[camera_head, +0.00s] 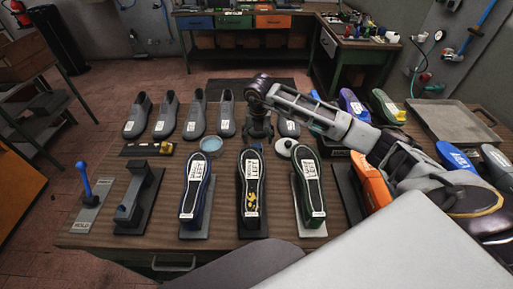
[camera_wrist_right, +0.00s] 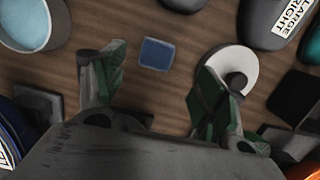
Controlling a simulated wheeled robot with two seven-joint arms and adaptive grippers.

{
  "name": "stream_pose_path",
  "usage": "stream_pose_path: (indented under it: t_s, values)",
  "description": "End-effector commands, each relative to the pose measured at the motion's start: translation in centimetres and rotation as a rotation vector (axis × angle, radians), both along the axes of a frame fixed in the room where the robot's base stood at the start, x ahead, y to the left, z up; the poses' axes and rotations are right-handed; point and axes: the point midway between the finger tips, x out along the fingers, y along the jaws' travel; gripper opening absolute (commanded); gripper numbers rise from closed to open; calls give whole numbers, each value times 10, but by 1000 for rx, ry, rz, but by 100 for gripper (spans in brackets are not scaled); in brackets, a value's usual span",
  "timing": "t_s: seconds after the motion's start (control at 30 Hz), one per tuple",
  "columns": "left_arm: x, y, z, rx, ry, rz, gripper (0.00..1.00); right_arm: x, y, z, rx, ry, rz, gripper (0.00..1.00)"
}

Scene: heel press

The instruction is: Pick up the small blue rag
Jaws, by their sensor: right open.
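The small blue rag (camera_wrist_right: 157,53) is a flat dark-blue square lying on the wooden bench in the right wrist view. My right gripper (camera_wrist_right: 158,78) is open and empty. Its two green-padded fingers stand apart, and the rag shows beyond them, between their lines. In the head view my right gripper (camera_head: 259,130) points down over the middle of the bench, behind the row of shoe lasts. I cannot make out the rag in that view; the gripper probably hides it. My left gripper is not in view.
A light-blue bowl (camera_head: 211,144) stands left of the gripper. A white round lid with a dark knob (camera_wrist_right: 231,69) is close to the right finger. Grey shoes (camera_head: 195,116) line the back, and lasts on stands (camera_head: 253,190) line the front. A metal tray (camera_head: 455,122) lies at right.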

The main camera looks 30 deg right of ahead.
Motion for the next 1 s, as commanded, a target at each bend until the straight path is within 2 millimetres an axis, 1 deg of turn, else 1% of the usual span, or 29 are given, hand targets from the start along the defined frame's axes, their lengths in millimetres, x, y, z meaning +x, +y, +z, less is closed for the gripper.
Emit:
stream_pose_path:
  t_s: [0.1,0.2,0.6,0.73,1.0]
  values:
    - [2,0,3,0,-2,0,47,1,-1,-12,0,2,0,71]
    - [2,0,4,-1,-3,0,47,3,-1,-18,0,0,0,71]
    - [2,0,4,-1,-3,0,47,3,-1,-21,0,0,1,71]
    - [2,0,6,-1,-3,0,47,4,0,-25,1,2,1,71]
    - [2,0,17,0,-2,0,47,10,1,-48,1,3,1,71]
